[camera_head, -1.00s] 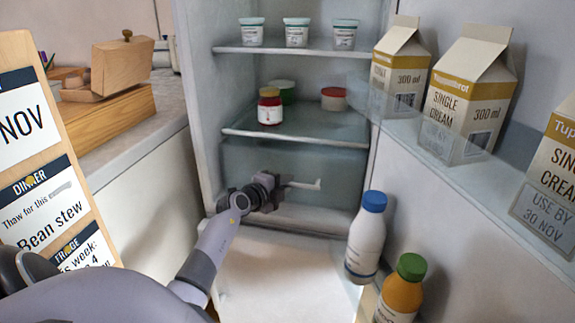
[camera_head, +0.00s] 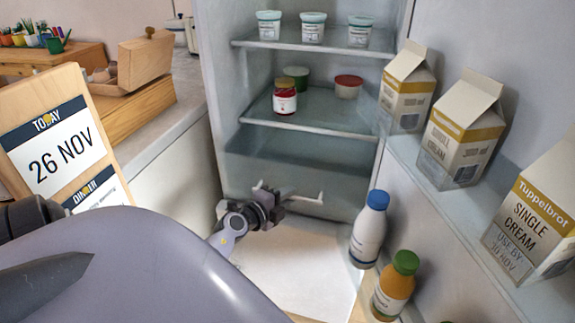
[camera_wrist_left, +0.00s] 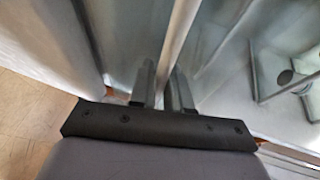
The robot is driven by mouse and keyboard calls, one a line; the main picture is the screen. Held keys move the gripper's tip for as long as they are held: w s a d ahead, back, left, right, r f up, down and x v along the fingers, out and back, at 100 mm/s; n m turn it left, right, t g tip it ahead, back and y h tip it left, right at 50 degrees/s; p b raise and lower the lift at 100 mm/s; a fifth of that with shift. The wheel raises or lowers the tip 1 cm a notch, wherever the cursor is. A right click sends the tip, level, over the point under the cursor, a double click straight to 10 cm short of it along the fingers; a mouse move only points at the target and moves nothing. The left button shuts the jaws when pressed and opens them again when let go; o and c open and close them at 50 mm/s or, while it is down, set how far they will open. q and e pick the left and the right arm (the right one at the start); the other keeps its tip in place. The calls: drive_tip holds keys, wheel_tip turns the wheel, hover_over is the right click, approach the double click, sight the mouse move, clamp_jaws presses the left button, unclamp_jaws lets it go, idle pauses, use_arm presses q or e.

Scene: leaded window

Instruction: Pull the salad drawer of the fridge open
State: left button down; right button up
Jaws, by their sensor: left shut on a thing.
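The salad drawer (camera_head: 290,178) is the translucent box at the bottom of the fridge, below the lower glass shelf. It stands slightly out, with a darker gap showing between shelf and front. Its pale handle (camera_head: 306,200) juts from the front. My left gripper (camera_head: 268,197) is at the left part of this handle, in front of the drawer. In the left wrist view the fingers (camera_wrist_left: 164,86) are closed around a pale bar (camera_wrist_left: 182,40), which appears to be the handle. The fingers partly hide the grip. My right gripper is not in view.
The open fridge door at right holds cream cartons (camera_head: 459,130), a white bottle with blue cap (camera_head: 369,232) and an orange bottle (camera_head: 396,285). These bottles stand close right of the drawer. Jars (camera_head: 285,98) and tubs (camera_head: 312,28) sit on shelves above.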

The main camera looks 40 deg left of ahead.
use_arm(q)
drive_tip(key=c, duration=1.4)
unclamp_jaws()
drive_tip(key=shift+c, duration=0.2)
drive_tip(key=shift+s, duration=0.1)
drive_tip(key=p+v, duration=0.1)
drive_tip(key=v, duration=0.6)
